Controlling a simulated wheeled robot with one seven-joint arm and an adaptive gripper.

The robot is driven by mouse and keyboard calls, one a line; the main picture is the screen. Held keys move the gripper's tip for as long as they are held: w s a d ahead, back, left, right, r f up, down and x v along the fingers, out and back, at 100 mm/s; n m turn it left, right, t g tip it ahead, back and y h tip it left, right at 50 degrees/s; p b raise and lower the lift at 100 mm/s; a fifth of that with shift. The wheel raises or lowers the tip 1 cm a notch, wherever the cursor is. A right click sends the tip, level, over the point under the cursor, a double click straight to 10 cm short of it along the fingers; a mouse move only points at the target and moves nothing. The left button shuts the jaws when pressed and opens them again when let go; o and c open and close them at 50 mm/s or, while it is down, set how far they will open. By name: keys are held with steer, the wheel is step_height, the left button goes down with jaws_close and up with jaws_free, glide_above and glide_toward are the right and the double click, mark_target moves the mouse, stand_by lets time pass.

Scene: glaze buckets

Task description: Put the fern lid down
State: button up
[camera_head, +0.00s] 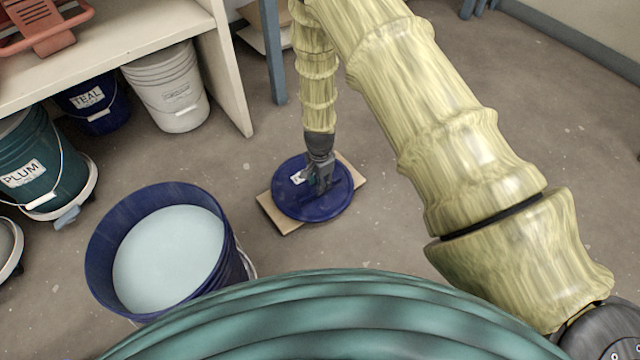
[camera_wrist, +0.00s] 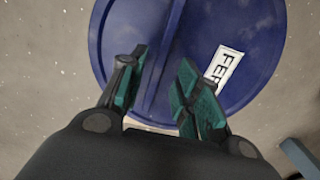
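The fern lid (camera_head: 335,205) is a round dark blue disc with a white label, over a piece of tan cardboard (camera_head: 287,222) on the floor. Cardboard corners show around it; I cannot tell whether the lid touches it. In the wrist view the lid (camera_wrist: 240,45) fills the upper middle, with a label whose visible letters begin "FE" and a raised ridge across it. My gripper (camera_head: 322,190) points down at the lid. In the wrist view my gripper's (camera_wrist: 163,65) fingers stand apart on either side of the ridge, with gaps visible.
An open blue bucket (camera_head: 98,255) of pale liquid stands at left. A teal ribbed thing (camera_head: 330,310) fills the bottom edge. PLUM (camera_head: 50,165) and TEAL (camera_head: 92,115) buckets and a white bucket (camera_head: 170,95) stand near the shelf (camera_head: 230,75). Floor right of the lid looks clear.

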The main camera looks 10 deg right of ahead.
step_height(320, 180, up, 8)
steer(key=p, duration=0.4)
steer(key=s+d+f+n+h, duration=0.1)
steer(key=s+d+f+n, duration=0.25)
steer(key=s, duration=0.75)
steer(key=s+d+f+n, duration=0.3)
steer(key=s+d+n, duration=0.1)
steer(key=s, duration=0.6)
steer(key=s+r+n, duration=0.1)
steer(key=s+n, duration=0.1)
steer(key=s, duration=0.6)
steer(key=s+a+r+n+y, duration=0.1)
steer(key=s+r+n, duration=0.1)
steer(key=s, duration=0.7)
steer(key=shift+n+b, duration=0.3)
steer(key=shift+n, duration=0.55)
step_height(320, 180, up, 39)
steer(key=p, duration=3.9)
steer(key=shift+w+a, duration=0.1)
steer(key=shift+w, duration=0.05)
